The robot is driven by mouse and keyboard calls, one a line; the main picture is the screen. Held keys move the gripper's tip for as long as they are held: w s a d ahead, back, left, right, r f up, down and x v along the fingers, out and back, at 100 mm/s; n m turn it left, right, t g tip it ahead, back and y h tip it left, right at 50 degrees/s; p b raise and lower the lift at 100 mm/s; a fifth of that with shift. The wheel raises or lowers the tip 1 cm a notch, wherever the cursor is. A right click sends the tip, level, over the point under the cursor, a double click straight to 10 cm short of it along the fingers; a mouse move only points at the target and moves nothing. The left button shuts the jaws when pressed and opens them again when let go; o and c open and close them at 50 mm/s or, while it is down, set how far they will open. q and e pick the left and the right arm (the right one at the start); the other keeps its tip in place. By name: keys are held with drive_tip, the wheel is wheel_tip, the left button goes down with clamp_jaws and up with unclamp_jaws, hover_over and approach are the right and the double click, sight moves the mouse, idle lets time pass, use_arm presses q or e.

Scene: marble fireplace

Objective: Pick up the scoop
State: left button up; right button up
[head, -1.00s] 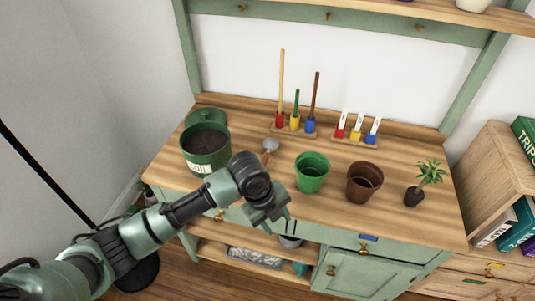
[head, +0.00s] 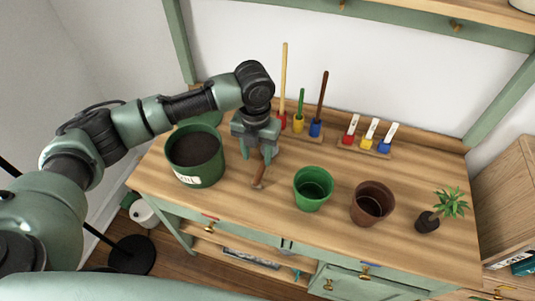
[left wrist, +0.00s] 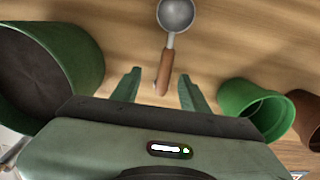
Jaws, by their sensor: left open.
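The scoop has a wooden handle and a round grey metal bowl. In the left wrist view the scoop (left wrist: 166,66) lies on the bench, its bowl at the top and its handle end between the finger tips. In the head view only its handle (head: 259,176) shows below the gripper; the bowl is hidden behind the gripper. My left gripper (head: 255,154) is over the scoop with its fingers pointing down. It is open, and in the left wrist view its two fingers (left wrist: 158,88) stand apart on either side of the handle. My right gripper is not in view.
A green soil bucket (head: 196,158) stands left of the gripper. Tools in coloured holders (head: 299,124) and labelled markers (head: 369,136) stand at the back.

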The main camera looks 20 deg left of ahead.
sight(261, 168)
use_arm(q)
drive_tip(key=f, duration=0.2)
drive_tip(key=shift+s+d+f, duration=0.25)
drive_tip(key=shift+s+f, duration=0.05)
drive_tip(key=shift+f, duration=0.1)
drive_tip(key=f, duration=0.1)
drive_tip(key=f+p, duration=0.1)
drive_tip(key=f, duration=0.1)
drive_tip(key=shift+w+d+f, duration=0.2)
drive_tip(key=shift+w+f, duration=0.05)
drive_tip(key=shift+w, duration=0.1)
drive_tip(key=shift+f, duration=0.15)
clamp_jaws()
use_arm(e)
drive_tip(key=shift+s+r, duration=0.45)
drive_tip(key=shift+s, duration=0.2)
